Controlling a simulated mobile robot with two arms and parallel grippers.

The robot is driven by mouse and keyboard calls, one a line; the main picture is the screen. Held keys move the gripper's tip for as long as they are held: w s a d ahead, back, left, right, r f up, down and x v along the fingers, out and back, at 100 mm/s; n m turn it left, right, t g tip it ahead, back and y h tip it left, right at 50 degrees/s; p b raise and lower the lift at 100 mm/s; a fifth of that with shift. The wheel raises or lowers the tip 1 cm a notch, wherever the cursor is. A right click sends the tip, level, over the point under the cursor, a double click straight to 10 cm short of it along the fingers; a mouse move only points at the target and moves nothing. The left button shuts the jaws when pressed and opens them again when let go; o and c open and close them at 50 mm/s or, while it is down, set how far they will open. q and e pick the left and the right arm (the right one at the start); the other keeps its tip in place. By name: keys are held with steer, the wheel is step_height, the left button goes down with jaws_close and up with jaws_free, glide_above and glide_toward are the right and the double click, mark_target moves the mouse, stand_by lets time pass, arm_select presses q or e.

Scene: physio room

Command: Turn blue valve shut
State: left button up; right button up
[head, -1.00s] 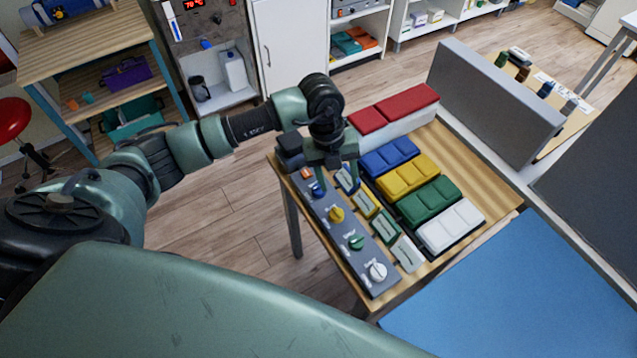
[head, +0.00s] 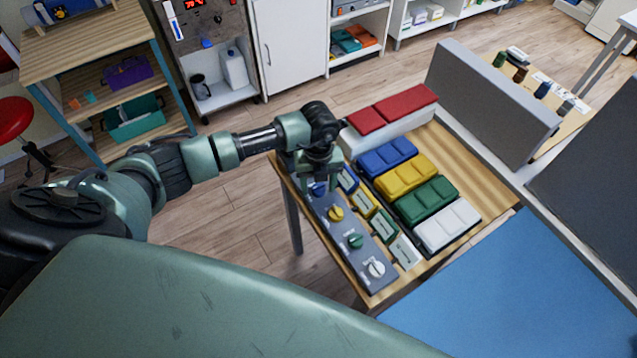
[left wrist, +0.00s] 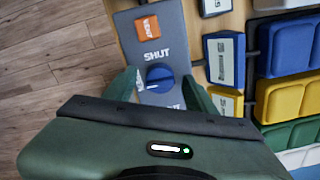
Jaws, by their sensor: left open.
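The blue valve (left wrist: 160,78) is a round knob with a pale pointer line, on a grey panel (left wrist: 183,40). A white "SHUT" label lies beside it; a second label is partly hidden by my gripper. In the head view the blue valve (head: 318,189) is at the far end of the panel's row, mostly covered by my left gripper (head: 319,182). In the left wrist view my left gripper (left wrist: 161,91) is open, with one finger on each side of the knob; I cannot tell whether they touch it. My right gripper is out of view.
Yellow (head: 336,213), green (head: 355,241) and white (head: 376,268) valves follow along the panel. An orange button (left wrist: 148,26) lies beyond "SHUT". Small framed pads and coloured cushion blocks (head: 408,177) fill the table to the right. A blue mat (head: 500,290) lies nearer.

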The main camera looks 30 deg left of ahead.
arm_select(q)
jaws_close()
steer(key=shift+f+m+b, duration=0.15)
steer(key=shift+m+b, duration=1.15)
steer(key=shift+m, duration=0.1)
steer(key=m+b, duration=0.4)
steer(key=shift+m, duration=0.3)
steer(key=m+b, duration=0.6)
steer(key=m, duration=0.1)
steer(key=shift+b, duration=0.4)
steer(key=shift+r+m+b, duration=0.2)
steer(key=shift+m+b, duration=1.25)
steer(key=shift+m, duration=0.35)
